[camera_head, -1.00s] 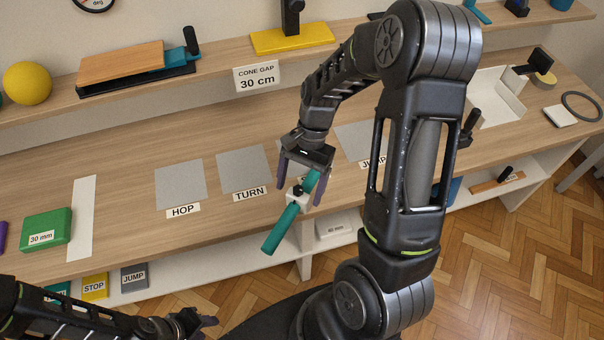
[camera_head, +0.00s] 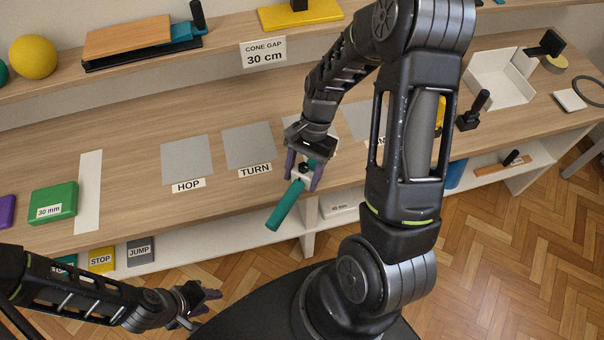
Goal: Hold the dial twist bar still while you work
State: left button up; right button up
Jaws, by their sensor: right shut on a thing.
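The dial twist bar is a teal bar (camera_head: 285,207) with a pale block and a small black knob near its middle. It slants at the front edge of the bench, its lower end towards me. My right gripper (camera_head: 302,180) reaches down from above and is shut on it around the middle part. The fingers partly hide the bar there, and what supports it is hard to see. My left gripper (camera_head: 203,306) is at the lower left, in front of the bench and well apart from the bar. Its opening is unclear.
The wooden bench carries grey squares marked HOP (camera_head: 186,158) and TURN (camera_head: 249,146), a green 30 mm block (camera_head: 54,202) and a white tray (camera_head: 497,80). A raised shelf runs behind. My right arm hides part of the bench. Parquet floor (camera_head: 500,240) is clear at right.

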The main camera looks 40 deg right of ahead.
grip_shut()
dwell(0.3)
jog(key=shift+o, duration=0.2)
grip_release()
jog(key=c, duration=0.9)
jog(key=shift+c, duration=0.2)
